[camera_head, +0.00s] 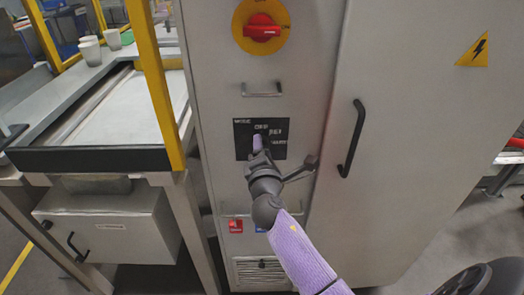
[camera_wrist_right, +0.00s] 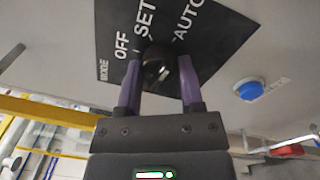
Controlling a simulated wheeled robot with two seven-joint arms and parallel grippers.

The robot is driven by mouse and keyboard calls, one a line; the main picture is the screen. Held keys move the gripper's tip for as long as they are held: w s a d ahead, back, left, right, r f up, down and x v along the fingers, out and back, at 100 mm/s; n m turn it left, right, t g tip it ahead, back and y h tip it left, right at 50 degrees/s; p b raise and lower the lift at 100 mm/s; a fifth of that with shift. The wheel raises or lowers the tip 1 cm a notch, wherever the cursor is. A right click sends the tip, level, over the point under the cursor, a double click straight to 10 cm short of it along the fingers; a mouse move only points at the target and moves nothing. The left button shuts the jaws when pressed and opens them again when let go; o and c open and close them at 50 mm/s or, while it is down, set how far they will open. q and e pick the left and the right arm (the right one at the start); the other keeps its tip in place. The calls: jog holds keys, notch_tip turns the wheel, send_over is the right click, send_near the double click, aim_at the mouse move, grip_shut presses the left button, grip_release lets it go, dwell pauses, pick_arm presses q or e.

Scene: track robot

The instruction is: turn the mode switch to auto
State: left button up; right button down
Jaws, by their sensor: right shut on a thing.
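The mode switch (camera_wrist_right: 157,66) is a dark rounded knob on a black plate (camera_head: 242,139) on the grey cabinet front. The wrist view shows the plate's white words MODE, OFF, SET and AUTO fanned around the knob. My right gripper (camera_head: 258,146) reaches up to the plate in the head view. In the wrist view its purple fingers (camera_wrist_right: 159,88) stand on both sides of the knob, shut on it. In the head view the gripper hides the knob. I cannot tell which word the knob points to. My left gripper is not in view.
A red rotary handle on a yellow disc (camera_head: 262,27) sits above the plate, with a small bar handle (camera_head: 262,90) between. A black door handle (camera_head: 352,139) stands at right. A red button (camera_head: 236,226) lies below. A yellow post (camera_head: 157,85) and worktable are at left.

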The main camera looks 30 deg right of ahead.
jog(key=shift+m, duration=0.3)
jog(key=shift+c, duration=1.1)
grip_release()
jog(key=v, duration=1)
jog(key=shift+f, duration=0.1)
